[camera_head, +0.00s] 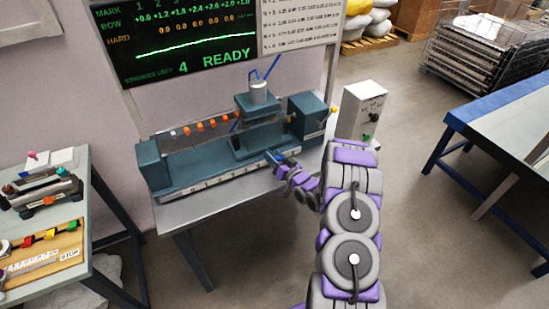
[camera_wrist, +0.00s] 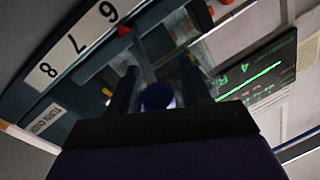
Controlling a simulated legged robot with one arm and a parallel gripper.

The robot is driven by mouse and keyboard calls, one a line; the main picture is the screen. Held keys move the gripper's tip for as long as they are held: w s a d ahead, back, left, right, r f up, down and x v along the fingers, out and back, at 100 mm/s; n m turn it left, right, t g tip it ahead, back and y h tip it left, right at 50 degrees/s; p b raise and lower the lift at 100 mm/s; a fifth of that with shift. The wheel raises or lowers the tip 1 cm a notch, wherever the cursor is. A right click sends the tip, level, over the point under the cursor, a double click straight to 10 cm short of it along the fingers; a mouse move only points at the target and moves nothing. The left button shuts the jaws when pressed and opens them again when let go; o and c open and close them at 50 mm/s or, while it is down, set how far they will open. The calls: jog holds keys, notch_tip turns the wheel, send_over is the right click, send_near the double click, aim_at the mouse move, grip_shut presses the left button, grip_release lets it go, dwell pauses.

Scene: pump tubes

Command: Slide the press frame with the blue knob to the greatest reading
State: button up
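The teal press frame (camera_head: 262,138), with a white cylinder on top, stands on a long teal bed (camera_head: 195,165) right of its middle. The screen (camera_head: 200,40) lists BOW values, apparently +0.6, +1.2, +1.8, +2.4, +2.6, +2.0, +1.0, and reads STROKES LEFT 4, READY. My gripper (camera_head: 275,160) is at the frame's front. In the wrist view, the blue knob (camera_wrist: 158,96) lies between my two apart fingers (camera_wrist: 160,88); contact is unclear.
Teal end blocks (camera_head: 152,165) (camera_head: 307,115) close both ends of the bed. A grey control box (camera_head: 362,110) stands right of the bench. A side table (camera_head: 75,235) with tools is at left, and a blue-edged table (camera_head: 505,105) at right. Floor between is clear.

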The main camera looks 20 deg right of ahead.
jog(key=shift+d, duration=0.35)
jog(key=c, duration=0.4)
jog(key=shift+a, duration=0.2)
grip_shut()
jog(key=shift+a, duration=0.1)
jog(key=a+p, duration=0.1)
jog(key=a, duration=0.4)
jog(key=shift+s+a+p, duration=0.1)
jog(key=shift+a+p, duration=0.2)
jog(key=shift+a, duration=0.05)
jog(key=shift+o, duration=1.3)
grip_release()
jog(key=o, duration=0.4)
jog(key=shift+d, duration=0.35)
jog(key=shift+c, duration=0.2)
jog(key=shift+s+a, duration=0.1)
jog(key=shift+s, duration=0.05)
